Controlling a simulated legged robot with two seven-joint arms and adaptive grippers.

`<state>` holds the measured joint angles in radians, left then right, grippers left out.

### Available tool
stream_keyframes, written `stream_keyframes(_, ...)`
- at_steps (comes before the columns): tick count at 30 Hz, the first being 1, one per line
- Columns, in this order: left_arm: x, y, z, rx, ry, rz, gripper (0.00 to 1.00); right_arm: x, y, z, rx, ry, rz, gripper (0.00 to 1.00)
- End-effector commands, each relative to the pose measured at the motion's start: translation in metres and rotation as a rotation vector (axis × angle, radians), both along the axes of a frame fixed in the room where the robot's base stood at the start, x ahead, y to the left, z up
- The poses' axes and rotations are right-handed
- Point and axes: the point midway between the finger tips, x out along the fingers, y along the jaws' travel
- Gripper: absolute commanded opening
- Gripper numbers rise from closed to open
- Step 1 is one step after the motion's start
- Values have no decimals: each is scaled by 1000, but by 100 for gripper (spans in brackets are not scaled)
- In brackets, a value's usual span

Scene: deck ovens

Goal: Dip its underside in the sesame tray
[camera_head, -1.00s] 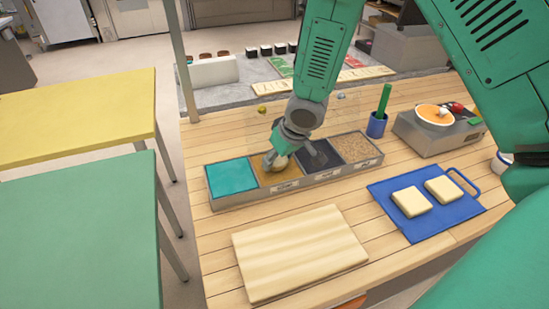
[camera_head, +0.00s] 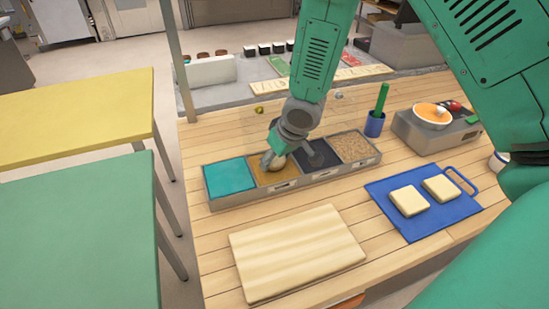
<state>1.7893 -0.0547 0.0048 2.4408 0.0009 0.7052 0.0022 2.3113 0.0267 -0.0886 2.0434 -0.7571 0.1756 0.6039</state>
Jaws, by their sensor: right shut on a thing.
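A long grey tray (camera_head: 318,181) on the wooden counter has a row of compartments: teal at the left, then golden-brown (camera_head: 268,182), near-black (camera_head: 322,163), and speckled tan (camera_head: 354,148) at the right. Its small front labels are too small to read, so I cannot tell which filling is sesame. My right gripper (camera_head: 272,160) points down at the golden-brown compartment, shut on a pale rounded piece (camera_head: 279,162). The fingers partly hide the piece. It is low over the filling; I cannot tell whether its underside touches. My left gripper is not in view.
A pale wooden board (camera_head: 297,252) lies in front of the tray. A blue board (camera_head: 415,223) with two pale square pieces lies at the right. A blue cup (camera_head: 374,126) with a green-handled tool and a grey scale-like box (camera_head: 430,140) stand behind it.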

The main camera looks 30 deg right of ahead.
Motion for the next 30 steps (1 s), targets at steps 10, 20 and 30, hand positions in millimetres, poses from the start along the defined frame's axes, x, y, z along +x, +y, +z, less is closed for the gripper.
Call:
stream_keyframes(10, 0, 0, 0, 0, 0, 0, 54, -1, 1, -1, -3, 4, 0, 18)
stream_keyframes(20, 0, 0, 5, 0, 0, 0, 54, -1, 0, 4, -1, 3, 0, 18)
stream_keyframes(30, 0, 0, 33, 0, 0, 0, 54, -1, 0, 33, -1, 2, 0, 18)
